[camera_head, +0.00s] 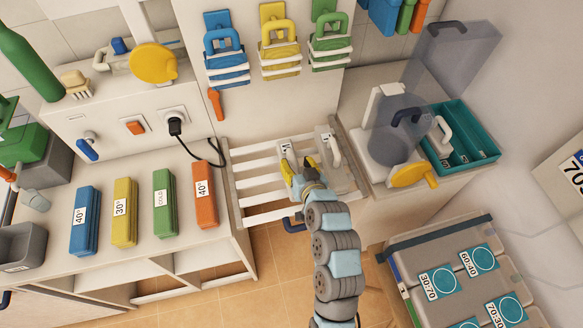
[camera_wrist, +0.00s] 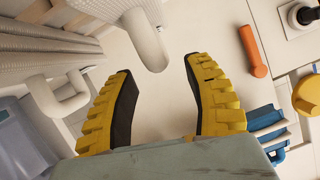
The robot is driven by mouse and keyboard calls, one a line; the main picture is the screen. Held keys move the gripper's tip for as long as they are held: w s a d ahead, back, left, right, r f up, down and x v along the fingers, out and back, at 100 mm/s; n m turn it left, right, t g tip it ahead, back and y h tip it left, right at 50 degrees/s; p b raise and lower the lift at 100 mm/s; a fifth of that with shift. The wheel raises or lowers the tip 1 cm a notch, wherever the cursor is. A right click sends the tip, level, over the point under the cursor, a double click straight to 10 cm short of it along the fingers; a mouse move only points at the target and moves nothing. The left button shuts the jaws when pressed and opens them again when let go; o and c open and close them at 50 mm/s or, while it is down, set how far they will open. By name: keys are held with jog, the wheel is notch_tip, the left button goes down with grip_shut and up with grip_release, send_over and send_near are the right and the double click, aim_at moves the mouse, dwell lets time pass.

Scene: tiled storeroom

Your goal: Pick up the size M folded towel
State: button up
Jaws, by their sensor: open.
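My gripper (camera_head: 299,170) is over the slatted rack, at the near side of pale folded bundles. A bundle with a small label (camera_head: 287,151), apparently reading M, lies just beyond it, partly hidden by the fingers. Another pale bundle with a rounded white handle (camera_head: 334,150) lies to its right. In the wrist view the yellow fingers with black pads (camera_wrist: 158,75) are spread apart with nothing between the pads. A rounded white handle (camera_wrist: 150,42) stands just beyond the fingertips, and a second handle (camera_wrist: 65,98) is left of the fingers, beside ribbed pale cloth (camera_wrist: 35,58).
A white slatted rack (camera_head: 262,188) lies beneath the bundles. A clear jug (camera_head: 403,135) and teal tray (camera_head: 462,150) are at right. An orange handle (camera_head: 215,104) hangs on the wall.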

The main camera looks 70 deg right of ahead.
aim_at(294, 160)
jog(key=shift+x, duration=2.05)
grip_shut()
